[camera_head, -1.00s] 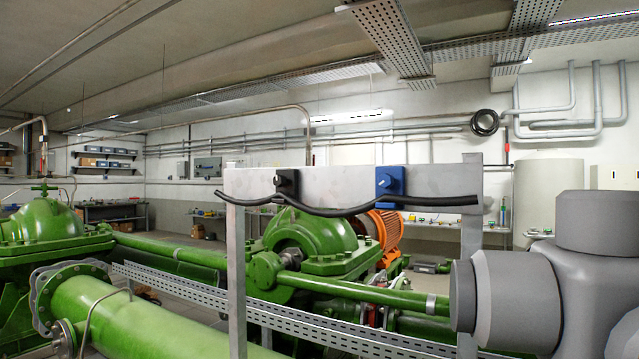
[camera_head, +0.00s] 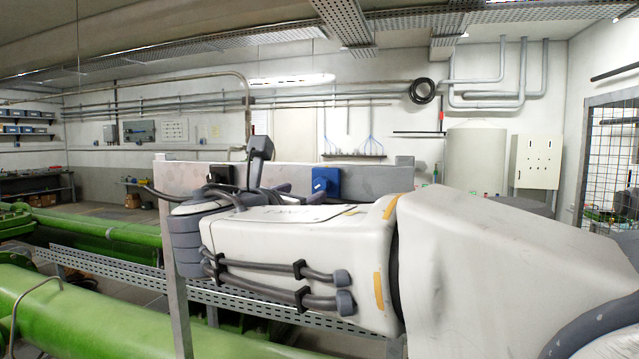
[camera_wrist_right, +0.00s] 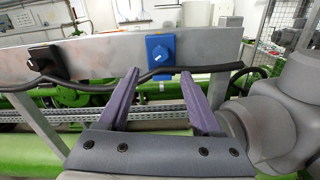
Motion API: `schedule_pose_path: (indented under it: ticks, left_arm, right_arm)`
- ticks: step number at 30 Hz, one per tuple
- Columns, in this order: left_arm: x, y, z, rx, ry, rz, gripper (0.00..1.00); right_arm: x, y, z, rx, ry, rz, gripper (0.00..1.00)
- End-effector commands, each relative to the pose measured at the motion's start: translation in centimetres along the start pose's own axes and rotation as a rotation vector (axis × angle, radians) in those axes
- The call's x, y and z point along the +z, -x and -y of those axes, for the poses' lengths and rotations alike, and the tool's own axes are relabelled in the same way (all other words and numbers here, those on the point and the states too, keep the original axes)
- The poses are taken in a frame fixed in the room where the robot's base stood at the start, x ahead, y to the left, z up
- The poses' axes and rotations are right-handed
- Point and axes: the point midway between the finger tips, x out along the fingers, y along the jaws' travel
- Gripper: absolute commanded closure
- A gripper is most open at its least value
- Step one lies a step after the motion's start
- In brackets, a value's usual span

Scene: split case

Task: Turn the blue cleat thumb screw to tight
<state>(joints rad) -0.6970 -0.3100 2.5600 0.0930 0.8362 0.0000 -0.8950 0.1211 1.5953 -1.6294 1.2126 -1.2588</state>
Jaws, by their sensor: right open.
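The blue cleat (camera_head: 326,181) is fixed on the front of a grey metal rail in the head view. My left gripper is not in view.
The grey rail (camera_wrist_right: 105,52) stands on posts. A black cleat (camera_wrist_right: 44,57) sits left of the blue one. A black cable (camera_wrist_right: 82,88) runs along under both cleats, near my fingers. Green pipes (camera_head: 95,225) and a perforated tray (camera_head: 100,268) lie behind and below.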

Motion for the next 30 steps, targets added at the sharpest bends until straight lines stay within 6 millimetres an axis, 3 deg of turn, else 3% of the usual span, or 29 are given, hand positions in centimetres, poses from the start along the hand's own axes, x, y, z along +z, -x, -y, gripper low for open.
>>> schedule_pose_path:
  ticks: [15, 21, 28, 29, 30]
  left_arm:
    - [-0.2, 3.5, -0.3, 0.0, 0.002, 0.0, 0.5]
    - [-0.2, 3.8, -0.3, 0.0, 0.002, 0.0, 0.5]
    - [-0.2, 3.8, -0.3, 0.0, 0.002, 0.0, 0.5]
    - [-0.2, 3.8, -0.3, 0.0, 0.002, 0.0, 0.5]
    - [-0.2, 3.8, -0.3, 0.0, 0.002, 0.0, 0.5]
  right_arm:
    - [0.2, -8.7, 0.2, -0.004, -0.002, -0.002, 0.34]
    - [-0.1, -9.8, 0.2, -0.001, -0.002, -0.003, 0.34]
    - [-0.1, -9.9, 0.2, -0.001, -0.003, -0.003, 0.34]
    - [-0.1, -9.9, 0.2, -0.001, -0.003, -0.003, 0.38]
    - [-0.1, -9.8, 0.2, -0.001, -0.003, -0.003, 0.53]
